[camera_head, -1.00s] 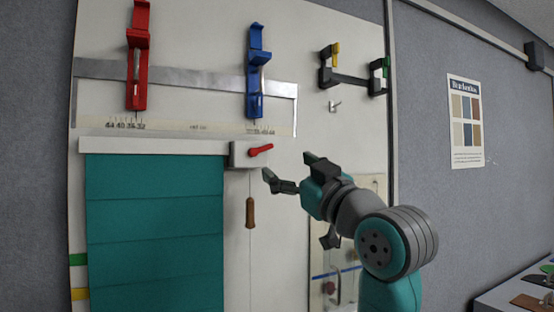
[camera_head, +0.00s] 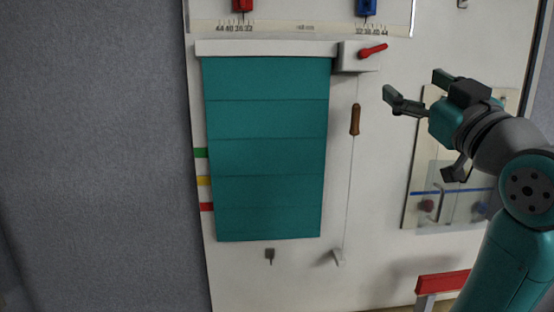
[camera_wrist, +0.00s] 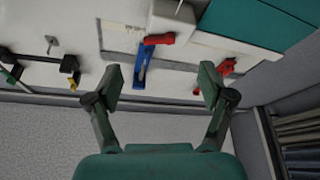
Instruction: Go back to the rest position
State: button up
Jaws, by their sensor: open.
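My gripper (camera_head: 413,88) is open and empty in the head view. It is in front of the white board, to the right of the box with the red lever (camera_head: 373,50) and the brown cord handle (camera_head: 354,120). In the wrist view my gripper (camera_wrist: 160,85) shows its two fingers spread wide with nothing between them. The teal blind (camera_head: 265,150) hangs from its white rail, left of the gripper. No marker of a rest position shows.
The white board (camera_head: 385,215) carries a red slider (camera_head: 242,5) and a blue slider (camera_head: 367,6) on a scale. A clear-covered panel (camera_head: 412,205) sits behind my arm. A red bar (camera_head: 442,282) is at the lower right. Grey wall (camera_head: 90,150) lies left.

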jog(key=w+f+m+h, duration=0.1)
jog(key=w+f+m, duration=0.15)
jog(key=f, duration=1.05)
jog(key=s+a+f+m+g+h, duration=0.1)
jog(key=s+f, duration=0.2)
jog(key=f, duration=0.8)
jog(key=s+a+f+m+g+h, duration=0.1)
jog(key=s+f, duration=0.1)
jog(key=f, duration=0.9)
jog(key=s+a+f+m+g, duration=0.1)
jog(key=s+f, duration=0.2)
jog(key=f, duration=0.8)
jog(key=s+a+f+g, duration=0.1)
jog(key=s+f, duration=0.6)
jog(key=s, duration=0.2)
jog(key=s+a+f+g, duration=0.1)
jog(key=s+a+f, duration=0.1)
jog(key=s+f, duration=0.55)
jog(key=s+a+g, duration=0.1)
jog(key=s+g, duration=0.1)
jog(key=s, duration=1.9)
jog(key=shift+s+a+f, duration=0.2)
jog(key=shift+a+f, duration=0.05)
jog(key=shift+f, duration=0.15)
